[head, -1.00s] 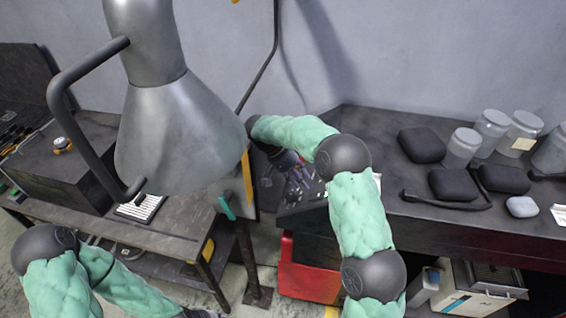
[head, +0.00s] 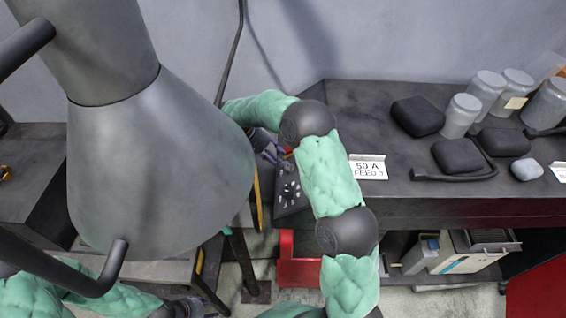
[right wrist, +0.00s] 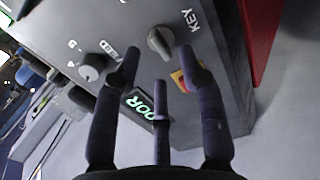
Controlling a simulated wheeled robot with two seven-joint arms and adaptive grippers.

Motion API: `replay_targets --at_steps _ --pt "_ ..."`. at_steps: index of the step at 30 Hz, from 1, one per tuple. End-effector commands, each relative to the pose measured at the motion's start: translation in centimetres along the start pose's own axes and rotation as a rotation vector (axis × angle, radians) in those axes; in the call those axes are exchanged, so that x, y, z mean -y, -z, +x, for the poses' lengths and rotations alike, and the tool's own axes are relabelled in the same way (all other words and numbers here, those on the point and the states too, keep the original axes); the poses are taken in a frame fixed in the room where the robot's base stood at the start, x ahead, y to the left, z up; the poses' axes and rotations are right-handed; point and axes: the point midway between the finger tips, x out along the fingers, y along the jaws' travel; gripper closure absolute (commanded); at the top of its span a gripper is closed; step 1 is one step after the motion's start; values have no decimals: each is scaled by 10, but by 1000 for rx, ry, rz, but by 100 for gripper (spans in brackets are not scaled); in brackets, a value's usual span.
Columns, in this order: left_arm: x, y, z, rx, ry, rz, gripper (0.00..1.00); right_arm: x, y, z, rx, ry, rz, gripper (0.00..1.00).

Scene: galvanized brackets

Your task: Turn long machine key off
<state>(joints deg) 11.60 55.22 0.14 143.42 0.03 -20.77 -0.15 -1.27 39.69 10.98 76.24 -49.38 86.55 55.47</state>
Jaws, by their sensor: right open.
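In the right wrist view, a grey knob (right wrist: 160,42) beside the word KEY sits on a dark machine panel (right wrist: 125,25). It appears to be the machine key. My right gripper (right wrist: 158,63) is open and empty, with its fingertips pointing at the panel just below the knob, apparently apart from it. In the head view, my right gripper (head: 268,148) is mostly hidden behind its own arm and the lamp. My left arm is at the bottom left, with its gripper barely in view at the bottom edge.
A second knob (right wrist: 91,67), a green-lit DOOR display (right wrist: 148,103) and a red-yellow part (right wrist: 183,83) are near the key. A large grey lamp (head: 160,170) blocks the left of the head view. Jars (head: 486,92) and black cases (head: 418,116) stand on the right bench (head: 400,190).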

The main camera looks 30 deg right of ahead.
Motion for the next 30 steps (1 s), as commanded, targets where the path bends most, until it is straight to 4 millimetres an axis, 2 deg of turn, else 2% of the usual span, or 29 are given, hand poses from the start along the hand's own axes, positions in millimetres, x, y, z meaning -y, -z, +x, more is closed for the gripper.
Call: replay_targets --at_steps 3,7,19,20,24,30 --pt "0 0 1 0 0 0 60 -1 0 18 1 0 1 59" --pt "1 0 2 0 0 0 60 0 0 31 0 0 1 59" --pt "1 0 2 0 0 0 60 0 0 38 -1 2 1 59" --pt "1 0 2 0 0 0 60 0 0 38 -1 1 1 62" --pt "1 0 2 0 0 0 60 0 0 38 -1 1 1 100" --pt "1 0 2 0 0 0 60 0 0 38 -1 1 -1 100"
